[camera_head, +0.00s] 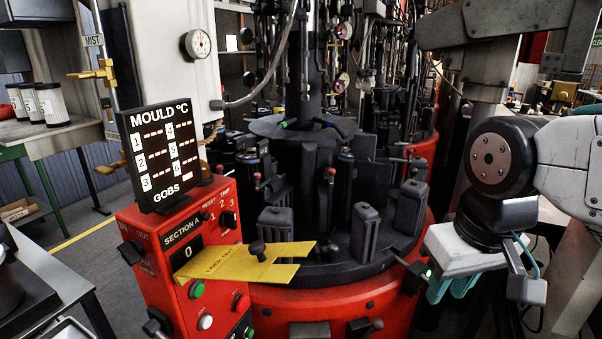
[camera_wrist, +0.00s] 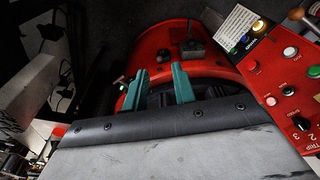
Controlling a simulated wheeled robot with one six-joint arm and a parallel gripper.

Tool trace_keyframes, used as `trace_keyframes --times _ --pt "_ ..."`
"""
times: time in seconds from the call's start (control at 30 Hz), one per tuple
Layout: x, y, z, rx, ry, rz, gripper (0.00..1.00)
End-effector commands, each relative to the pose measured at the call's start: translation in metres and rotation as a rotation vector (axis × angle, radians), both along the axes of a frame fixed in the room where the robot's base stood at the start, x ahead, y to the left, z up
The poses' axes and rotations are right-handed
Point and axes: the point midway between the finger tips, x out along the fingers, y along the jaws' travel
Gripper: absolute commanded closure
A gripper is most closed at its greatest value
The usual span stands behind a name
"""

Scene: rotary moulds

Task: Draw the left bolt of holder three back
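My gripper (camera_head: 452,288) is at the right in the head view, its teal fingers hanging down beside the red round machine base (camera_head: 385,305). In the wrist view its fingers (camera_wrist: 159,88) stand apart with nothing between them. A black knob fitting with a small green light (camera_head: 416,275) sits on the machine's rim, just left of my gripper. A grey block with a dark lever (camera_wrist: 192,47) sits on the red base beyond the fingers. I see no label for holder three, and cannot tell which fitting is its left bolt.
A red control panel (camera_head: 150,262) stands at left, with a yellow lock-out plate (camera_head: 212,263) reaching toward the machine. Dark mould blocks (camera_head: 365,232) stand on the round table. The panel's buttons also show close by at right in the wrist view (camera_wrist: 290,90).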

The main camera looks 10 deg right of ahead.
Motion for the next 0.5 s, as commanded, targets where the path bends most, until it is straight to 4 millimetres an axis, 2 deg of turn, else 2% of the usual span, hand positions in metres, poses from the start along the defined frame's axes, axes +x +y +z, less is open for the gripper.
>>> trace_keyframes --times 0.07,0.17,0.3,0.4,0.5 --pt "0.032 -0.001 -0.005 0.001 -0.065 -0.002 0.73" --pt "0.089 0.003 -0.013 0.006 -0.202 0.006 0.73" --pt "0.178 0.013 -0.023 0.014 -0.434 0.021 0.73" --pt "0.235 0.019 -0.029 0.019 -0.604 0.027 0.73" --pt "0.284 0.023 -0.035 0.02 -0.773 0.028 0.73"
